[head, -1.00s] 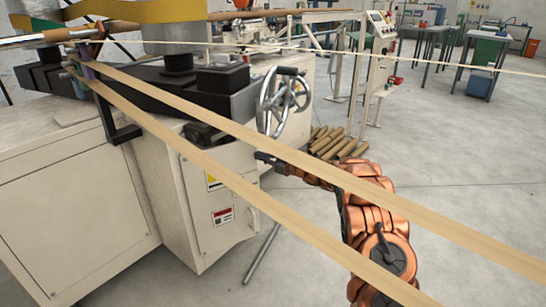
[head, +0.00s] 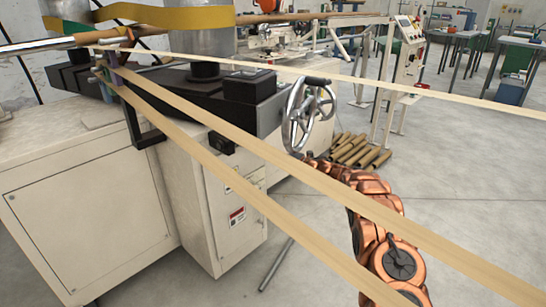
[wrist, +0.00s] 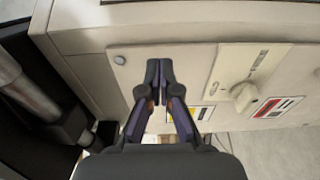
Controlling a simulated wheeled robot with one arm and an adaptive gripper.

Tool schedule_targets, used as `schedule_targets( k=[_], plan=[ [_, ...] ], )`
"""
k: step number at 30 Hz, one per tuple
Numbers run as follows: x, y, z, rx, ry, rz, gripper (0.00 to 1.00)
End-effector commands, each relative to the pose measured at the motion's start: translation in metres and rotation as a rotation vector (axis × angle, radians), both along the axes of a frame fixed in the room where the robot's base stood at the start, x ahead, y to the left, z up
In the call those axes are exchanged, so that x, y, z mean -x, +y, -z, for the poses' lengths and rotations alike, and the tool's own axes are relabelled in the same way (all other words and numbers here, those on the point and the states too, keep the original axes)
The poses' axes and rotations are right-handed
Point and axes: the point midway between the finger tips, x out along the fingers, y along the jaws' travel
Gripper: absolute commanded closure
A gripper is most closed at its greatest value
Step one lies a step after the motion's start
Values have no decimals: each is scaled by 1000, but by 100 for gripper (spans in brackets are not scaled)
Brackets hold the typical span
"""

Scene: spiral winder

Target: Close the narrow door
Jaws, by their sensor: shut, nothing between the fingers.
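The narrow door (head: 248,232) appears to be the cream panel on the narrow end of the machine cabinet, with a red-and-white label on it. In the wrist view the cream panel (wrist: 192,62) fills the middle, with a knob (wrist: 244,95) on a pale plate and labels to the right. My gripper (wrist: 159,72) is shut and empty, its fingertips over the panel; I cannot tell whether they touch it. In the head view the fingers are largely hidden near the handwheel and paper strips. How far the door stands open is not clear.
Long paper strips (head: 300,172) cross in front of my arm. A metal handwheel (head: 309,114) stands above my gripper. Cardboard tubes (head: 352,150) lie on the floor behind. A wider cabinet panel (head: 85,232) is at left.

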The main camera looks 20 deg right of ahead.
Motion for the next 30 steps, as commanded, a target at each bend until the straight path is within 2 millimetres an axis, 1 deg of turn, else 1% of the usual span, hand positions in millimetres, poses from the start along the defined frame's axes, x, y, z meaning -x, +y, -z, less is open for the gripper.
schedule_targets(
  k=[11, 22, 24, 30],
  plan=[
    [3, -1, 1, 1, 1, -1, 100],
    [25, -15, 1, 0, -1, -5, 100],
    [27, -24, -2, -2, -2, -4, 100],
    [34, -46, -1, -1, 0, -8, 100]
  ],
)
